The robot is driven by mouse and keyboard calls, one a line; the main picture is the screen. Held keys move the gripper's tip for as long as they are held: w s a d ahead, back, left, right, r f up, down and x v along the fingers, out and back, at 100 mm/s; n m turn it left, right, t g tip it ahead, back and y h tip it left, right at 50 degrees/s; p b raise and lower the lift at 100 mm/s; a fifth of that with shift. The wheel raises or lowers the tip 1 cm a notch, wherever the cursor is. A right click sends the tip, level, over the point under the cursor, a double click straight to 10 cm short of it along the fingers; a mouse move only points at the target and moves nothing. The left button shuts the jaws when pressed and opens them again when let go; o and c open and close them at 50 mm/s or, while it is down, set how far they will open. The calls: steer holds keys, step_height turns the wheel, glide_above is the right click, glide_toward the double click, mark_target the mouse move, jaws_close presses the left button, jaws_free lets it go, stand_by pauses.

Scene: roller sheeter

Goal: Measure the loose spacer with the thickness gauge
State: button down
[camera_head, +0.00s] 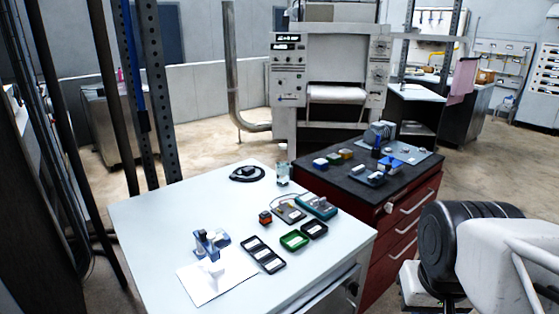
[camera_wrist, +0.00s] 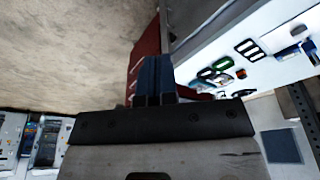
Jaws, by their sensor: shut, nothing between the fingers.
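My gripper (camera_wrist: 156,62) shows only in the wrist view. Its two blue fingers are together, with nothing between them, well away from the table. A blue and white device (camera_head: 211,241), perhaps the thickness gauge, stands on a white sheet (camera_head: 206,287) at the front left of the white table. A black tray with compartments (camera_head: 263,254) lies right of it and also shows in the wrist view (camera_wrist: 250,49). I cannot tell which small item is the loose spacer.
A teal device (camera_head: 317,206), dark plate (camera_head: 290,211), orange-red block (camera_head: 265,218), black cable coil (camera_head: 246,174) and clear jar (camera_head: 282,174) stand on the white table (camera_head: 160,220). A red cabinet (camera_head: 398,224) with tools adjoins it; a black chair (camera_head: 452,248) stands right. The table's left side is clear.

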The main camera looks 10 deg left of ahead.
stand_by(0.5)
steer(key=c, duration=1.5)
jaws_free()
steer(key=shift+w, duration=0.1)
steer(key=o, duration=0.5)
steer(key=shift+w+a+r, duration=0.2)
steer(key=shift+w+a, duration=0.05)
steer(key=shift+w, duration=0.2)
steer(key=shift+o, duration=0.2)
steer(key=w+a+r+n, duration=0.2)
steer(key=w+a, duration=0.5)
steer(key=w, duration=0.4)
steer(key=shift+w+a+r+n+g, duration=0.15)
steer(key=shift+w+a+n+g, duration=0.15)
steer(key=shift+w+a+g, duration=0.1)
steer(key=n+g, duration=0.2)
steer(key=n, duration=0.5)
glide_above(202, 231)
steer(key=f, duration=1.1)
steer(key=shift+d+f, duration=0.1)
steer(key=shift+d, duration=0.1)
steer(key=shift+a, duration=0.2)
